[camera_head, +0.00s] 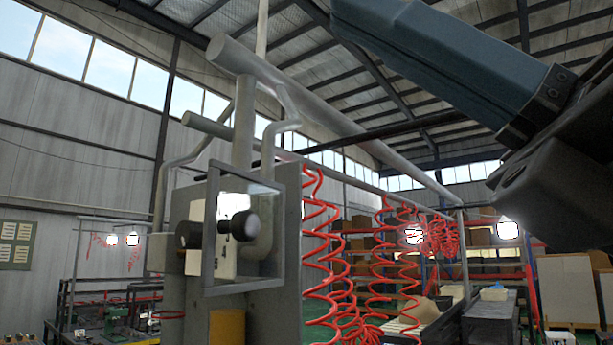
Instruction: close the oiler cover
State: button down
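The oiler cover (292,228) is a grey square frame around a clear pane, at the left centre of the head view. It stands in front of a pale box with digits (224,262) and a round black knob (243,226), which show through the pane. The frame looks set off from the box at an angle, but its hinge side is unclear. My gripper (455,65), a blue-grey and black shape, crosses the upper right corner, close to the camera. It is apart from the cover in the picture. Its fingertips are not clear, and I see nothing held.
A grey cabinet (170,290) with a yellow patch (227,327) stands behind the cover. Grey pipes (320,105) run above it. Red coiled hoses (320,250) hang just to the right. Shelves with boxes (480,240) stand farther back. The air between gripper and cover looks open.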

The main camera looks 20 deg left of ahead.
aim_at(214, 201)
jog(key=w+d+f+m+t+h+p, duration=0.2)
jog(key=w+d+f+t+h, duration=0.1)
jog(key=w+f+t+h, duration=0.4)
jog(key=shift+g+h, duration=0.3)
jog(key=shift+h, duration=0.1)
jog(key=a+p, duration=0.2)
jog(key=a, duration=0.2)
jog(key=a+p, duration=0.3)
jog(key=a, duration=0.1)
jog(key=a+r+p, duration=0.1)
jog(key=a+p, duration=0.1)
jog(key=a, duration=0.2)
jog(key=shift+s+a+r+p, duration=0.1)
jog(key=shift+a+p, duration=0.2)
jog(key=shift+a, duration=0.45)
jog(key=shift+f, duration=0.2)
